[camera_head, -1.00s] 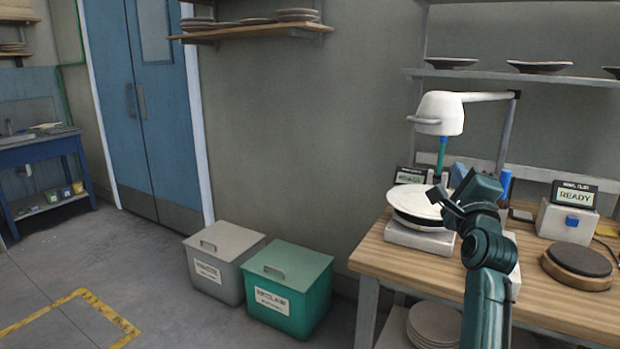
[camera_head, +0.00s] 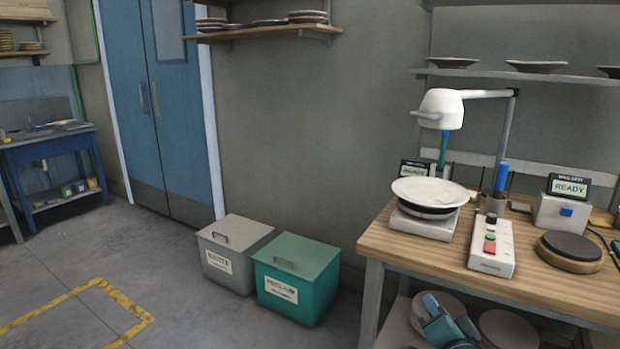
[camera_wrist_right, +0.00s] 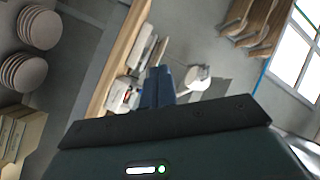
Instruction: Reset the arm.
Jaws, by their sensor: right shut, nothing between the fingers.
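My right gripper (camera_head: 432,305) is low in front of the shelf under the wooden workbench, partly cut off by the bottom edge of the head view. In the right wrist view its dark blue fingers (camera_wrist_right: 157,85) are together with nothing between them. My left gripper is not in view.
The workbench (camera_head: 392,238) carries a white plate (camera_head: 430,190) under a white lamp-like head (camera_head: 440,108), a button box (camera_head: 491,250), a round dark pad (camera_head: 571,246) and a READY display (camera_head: 569,187). A grey bin (camera_head: 228,262) and a green bin (camera_head: 297,285) stand left of it. The floor further left is clear.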

